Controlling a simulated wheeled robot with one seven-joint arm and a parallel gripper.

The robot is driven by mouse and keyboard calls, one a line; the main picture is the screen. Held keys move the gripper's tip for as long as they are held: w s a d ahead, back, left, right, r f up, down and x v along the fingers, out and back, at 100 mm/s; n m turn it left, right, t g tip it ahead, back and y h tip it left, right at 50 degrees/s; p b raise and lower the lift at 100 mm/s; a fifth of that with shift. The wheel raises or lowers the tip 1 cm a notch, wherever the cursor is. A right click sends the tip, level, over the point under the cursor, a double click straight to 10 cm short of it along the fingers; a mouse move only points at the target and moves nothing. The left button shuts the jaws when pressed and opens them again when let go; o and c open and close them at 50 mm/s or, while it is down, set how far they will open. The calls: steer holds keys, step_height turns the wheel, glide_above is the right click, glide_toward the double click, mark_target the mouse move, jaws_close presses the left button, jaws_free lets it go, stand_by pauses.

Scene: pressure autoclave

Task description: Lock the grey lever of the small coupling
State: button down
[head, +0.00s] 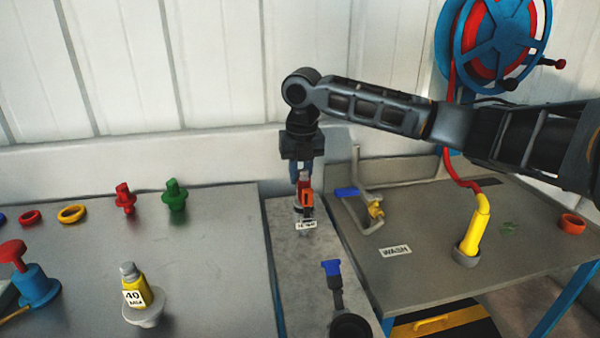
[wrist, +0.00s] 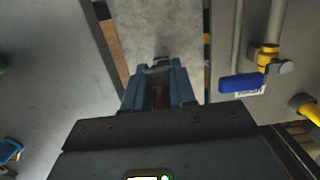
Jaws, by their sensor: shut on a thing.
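My gripper (head: 304,178) points straight down over the light slab between the two benches. In the wrist view its blue fingers (wrist: 160,88) are closed around a dark red part (wrist: 160,98). In the head view a small red and orange fitting (head: 307,197) sits right under the fingers, with a white label at its foot. It appears to be the small coupling. I cannot make out its grey lever clearly; the fingers and the fitting itself hide that area.
A second fitting with a blue handle (head: 331,268) stands nearer on the slab (head: 290,262). To the right are a bent pipe with a blue-handled yellow valve (head: 375,209), a WASH label and a yellow nozzle (head: 474,230). Red and green plugs and a yellow bottle (head: 139,290) stand left.

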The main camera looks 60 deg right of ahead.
steer(key=c, duration=0.9)
jaws_free()
steer(key=shift+s+a+r, duration=0.1)
steer(key=shift+r, duration=1.2)
steer(key=shift+s+a+r, duration=0.15)
steer(key=shift+r, duration=1.15)
steer(key=shift+s+a+r, duration=0.1)
steer(key=shift+r, duration=1.2)
